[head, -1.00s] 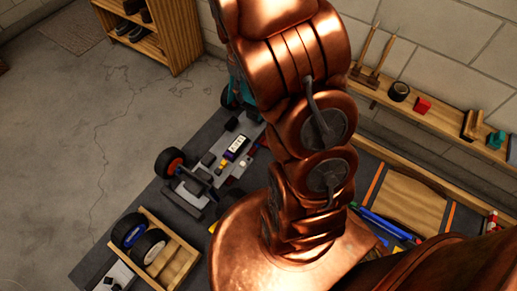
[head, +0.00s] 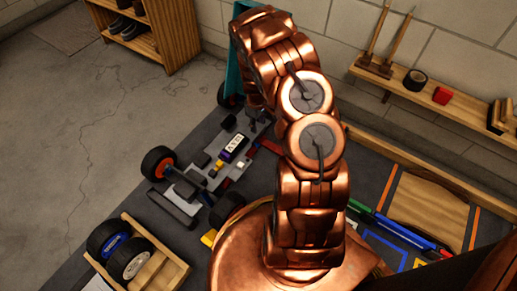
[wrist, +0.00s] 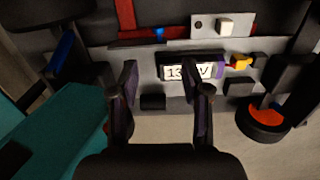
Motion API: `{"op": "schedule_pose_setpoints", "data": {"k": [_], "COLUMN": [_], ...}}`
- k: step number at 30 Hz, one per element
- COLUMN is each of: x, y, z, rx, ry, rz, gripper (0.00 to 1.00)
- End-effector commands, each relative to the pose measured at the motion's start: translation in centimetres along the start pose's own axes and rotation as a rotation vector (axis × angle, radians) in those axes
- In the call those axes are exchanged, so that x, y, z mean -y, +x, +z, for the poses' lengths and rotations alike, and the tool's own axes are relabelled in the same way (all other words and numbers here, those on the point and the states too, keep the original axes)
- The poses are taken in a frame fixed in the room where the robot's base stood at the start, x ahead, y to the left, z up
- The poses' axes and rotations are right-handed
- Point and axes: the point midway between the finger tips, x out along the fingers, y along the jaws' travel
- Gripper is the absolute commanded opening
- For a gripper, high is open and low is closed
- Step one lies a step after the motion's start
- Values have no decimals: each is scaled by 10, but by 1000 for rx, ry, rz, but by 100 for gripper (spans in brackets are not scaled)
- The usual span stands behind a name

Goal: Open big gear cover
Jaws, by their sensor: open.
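The RC car chassis (head: 187,207) lies on a dark mat, with a battery (head: 234,147) and several dark blocks on it. The wrist view shows the labelled battery (wrist: 180,73) close up. My gripper (wrist: 163,92) is open and empty over the chassis edge, its fingers pointing toward the battery. A small black block (wrist: 152,102) shows between the fingers; I cannot tell whether they touch it. I cannot tell for certain which dark part is the big gear cover.
A teal panel (wrist: 65,125) stands close on the left in the wrist view. A wheel with an orange hub (wrist: 264,117) is at the right.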

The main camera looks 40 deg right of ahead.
Motion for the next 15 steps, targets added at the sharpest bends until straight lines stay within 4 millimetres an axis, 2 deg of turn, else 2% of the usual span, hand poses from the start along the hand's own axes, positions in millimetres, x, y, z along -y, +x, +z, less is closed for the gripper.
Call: {"op": "schedule_pose_setpoints", "data": {"k": [1,6,15], "x": [0,-4,-5], "y": [26,60,79], "z": [0,-3,-4], "rx": [-2,-18,-26], "ry": [-7,-30,-38], "rz": [-7,-12,-14], "gripper": [47,47,47]}}
